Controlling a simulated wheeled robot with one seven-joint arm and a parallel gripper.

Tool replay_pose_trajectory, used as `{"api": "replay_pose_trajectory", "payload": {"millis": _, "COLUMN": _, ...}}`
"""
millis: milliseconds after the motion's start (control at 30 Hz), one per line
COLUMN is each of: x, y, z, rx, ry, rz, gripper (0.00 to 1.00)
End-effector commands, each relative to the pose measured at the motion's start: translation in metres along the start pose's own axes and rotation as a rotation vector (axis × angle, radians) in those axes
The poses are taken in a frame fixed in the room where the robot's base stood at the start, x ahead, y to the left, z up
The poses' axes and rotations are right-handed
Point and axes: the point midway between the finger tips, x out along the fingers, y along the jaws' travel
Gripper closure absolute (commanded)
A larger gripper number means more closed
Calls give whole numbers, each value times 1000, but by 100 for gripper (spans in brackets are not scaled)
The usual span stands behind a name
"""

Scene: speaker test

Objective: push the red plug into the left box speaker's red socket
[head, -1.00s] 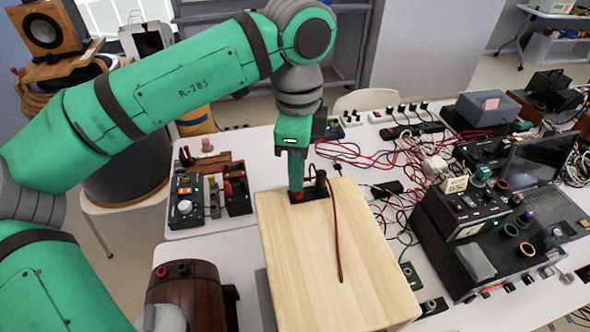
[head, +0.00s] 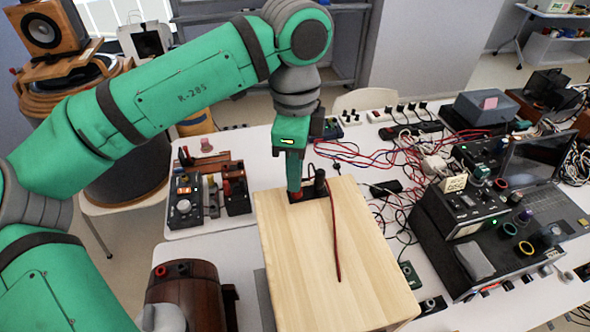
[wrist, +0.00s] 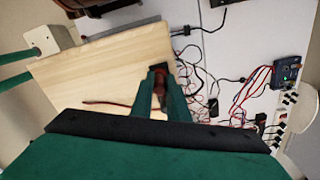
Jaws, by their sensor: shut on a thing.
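The pale wooden box speaker (head: 325,255) lies on the table with a black terminal plate (head: 283,197) at its far end. My gripper (head: 295,190) points down over the left part of this plate, shut on the red plug (head: 297,195). In the wrist view the plug (wrist: 159,90) shows between my two fingers, its tip at or just over the plate (wrist: 156,70). The red socket is hidden under the plug and fingers, so I cannot tell how deep the plug sits. A black plug (head: 320,180) stands upright at the plate's right part, and a dark red cable (head: 336,235) trails over the box.
A brown barrel-shaped speaker (head: 190,290) with red and black terminals stands left of the box. A tray of parts (head: 208,190) lies behind it. Tangled cables (head: 370,155) and a black amplifier (head: 460,240) fill the right side.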

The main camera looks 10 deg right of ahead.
Motion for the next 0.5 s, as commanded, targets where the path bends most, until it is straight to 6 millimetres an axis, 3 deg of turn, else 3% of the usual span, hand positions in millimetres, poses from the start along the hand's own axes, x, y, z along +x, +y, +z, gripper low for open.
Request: {"api": "replay_pose_trajectory", "payload": {"millis": 500, "x": 8, "y": 0, "z": -1, "rx": 3, "ry": -1, "rz": 0, "gripper": 100}}
